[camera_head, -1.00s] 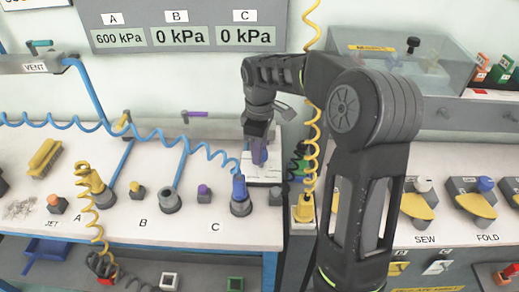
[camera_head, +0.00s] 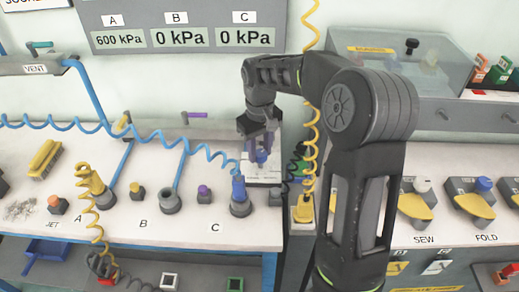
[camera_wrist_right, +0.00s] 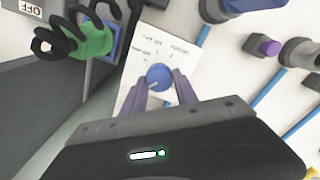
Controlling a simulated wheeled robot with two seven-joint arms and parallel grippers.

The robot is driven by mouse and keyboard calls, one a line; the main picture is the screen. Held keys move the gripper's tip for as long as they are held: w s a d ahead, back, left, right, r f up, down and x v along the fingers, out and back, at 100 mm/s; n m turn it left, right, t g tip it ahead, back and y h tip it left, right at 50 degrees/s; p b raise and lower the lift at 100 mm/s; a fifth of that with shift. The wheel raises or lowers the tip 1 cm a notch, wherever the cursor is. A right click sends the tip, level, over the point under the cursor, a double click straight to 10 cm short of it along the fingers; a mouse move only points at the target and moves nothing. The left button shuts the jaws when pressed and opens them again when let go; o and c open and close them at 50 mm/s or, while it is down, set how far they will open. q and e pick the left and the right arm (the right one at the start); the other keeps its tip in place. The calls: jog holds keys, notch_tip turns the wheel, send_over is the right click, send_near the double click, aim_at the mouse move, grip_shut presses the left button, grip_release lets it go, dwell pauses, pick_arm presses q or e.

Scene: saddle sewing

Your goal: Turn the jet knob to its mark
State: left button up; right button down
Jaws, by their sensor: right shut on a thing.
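A round blue knob (camera_wrist_right: 159,77) with a white pointer line stands on a white card (camera_wrist_right: 136,101) with several small printed labels, which I cannot read clearly. In the wrist view the pointer line points toward the lower left. My right gripper (camera_wrist_right: 171,88) has its two purple fingers on either side of the knob, shut on it. In the head view the right gripper (camera_head: 262,150) is over the card (camera_head: 262,179) at the bench's right end, with the blue knob (camera_head: 262,157) between its fingers. My left gripper is out of view.
An orange-topped block (camera_head: 57,204) by the JET label is at the far left. A blue-topped fitting (camera_head: 240,196) stands left of the card. A coiled yellow hose (camera_head: 312,135) hangs close to the right arm. A green fitting with a black coil (camera_wrist_right: 92,38) is near the gripper.

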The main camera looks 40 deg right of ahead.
jog(key=m, duration=0.5)
jog(key=shift+d+m, duration=0.15)
jog(key=shift+m, duration=0.15)
jog(key=m+p, duration=0.1)
jog(key=m, duration=0.7)
jog(key=m+p, duration=0.1)
jog(key=m, duration=0.1)
jog(key=shift+s+d+r+m, duration=0.1)
jog(key=shift+s+m, duration=0.05)
jog(key=shift+m, duration=0.25)
jog(key=m+p, duration=0.1)
jog(key=m, duration=0.4)
jog(key=shift+s+p, duration=0.1)
jog(key=shift+p, duration=0.3)
jog(key=shift+m, duration=0.3)
jog(key=c, duration=0.9)
grip_release()
jog(key=shift+c, duration=0.2)
